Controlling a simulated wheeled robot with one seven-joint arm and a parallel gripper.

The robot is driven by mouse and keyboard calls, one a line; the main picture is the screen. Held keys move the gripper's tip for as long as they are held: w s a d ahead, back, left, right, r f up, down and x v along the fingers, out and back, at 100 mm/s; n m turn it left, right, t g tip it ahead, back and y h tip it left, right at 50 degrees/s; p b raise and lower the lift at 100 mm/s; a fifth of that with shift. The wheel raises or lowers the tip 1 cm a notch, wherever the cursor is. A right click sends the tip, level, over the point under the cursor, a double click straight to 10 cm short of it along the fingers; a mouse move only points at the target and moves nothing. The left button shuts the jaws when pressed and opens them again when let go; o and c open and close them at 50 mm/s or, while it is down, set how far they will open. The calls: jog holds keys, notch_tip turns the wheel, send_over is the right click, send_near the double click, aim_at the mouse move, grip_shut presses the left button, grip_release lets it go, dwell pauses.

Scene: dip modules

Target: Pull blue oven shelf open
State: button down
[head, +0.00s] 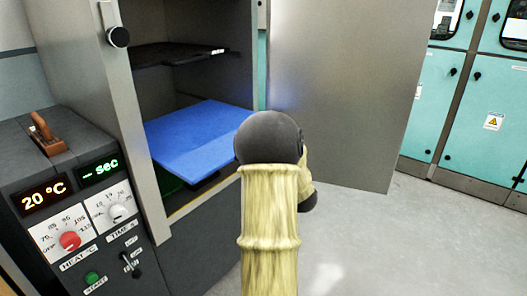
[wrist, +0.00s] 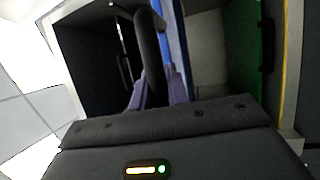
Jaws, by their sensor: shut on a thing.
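The blue oven shelf (head: 205,135) lies level inside the open oven in the head view, its front edge near the opening. It shows as a narrow blue strip in the wrist view (wrist: 176,40). A dark curved handle (wrist: 149,45) runs beside that strip. My gripper (wrist: 157,74) has its two purple fingers shut on this handle. In the head view my arm's yellow sleeve and dark wrist hide the gripper and the shelf's right front corner.
A black shelf (head: 175,54) sits above, and a green shelf (head: 172,183) below. The oven door (head: 345,90) stands wide open to the right. A control panel (head: 85,215) is at the left. Grey floor (head: 400,240) is clear at the right.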

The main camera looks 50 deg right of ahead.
jog(key=shift+f, duration=0.1)
jog(key=c, duration=1.4)
grip_release()
jog(key=shift+w, duration=0.1)
jog(key=shift+o, duration=0.2)
jog(key=v, duration=1.7)
jog(key=shift+a+b, duration=0.15)
jog(key=shift+b, duration=0.2)
jog(key=shift+s, duration=0.25)
